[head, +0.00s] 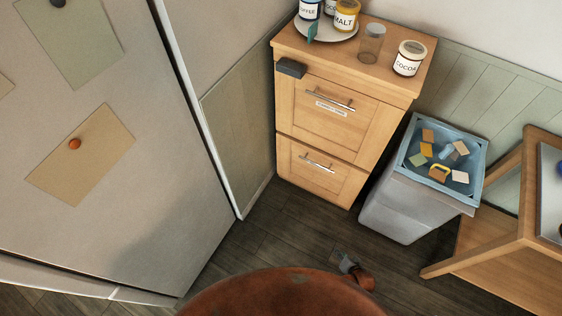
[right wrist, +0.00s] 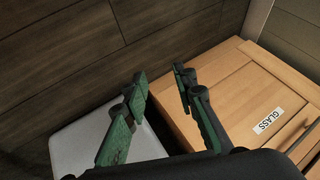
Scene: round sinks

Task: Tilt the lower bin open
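The wooden cabinet has two drawer-like bin fronts. The lower bin (head: 322,178) has a silver bar handle (head: 318,162) and looks closed, flush with the cabinet. The right wrist view shows a wooden front with a GLASS label (right wrist: 268,120), apparently the lower one, and part of its handle (right wrist: 298,136) at the right edge. My left gripper is out of view.
The upper bin (head: 328,110) is closed. A grey waste bin (head: 400,208) stands right of the cabinet and shows in the wrist view (right wrist: 80,150). A wooden stand (head: 500,255) is at the right. Jars, such as cocoa (head: 408,60), stand on top.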

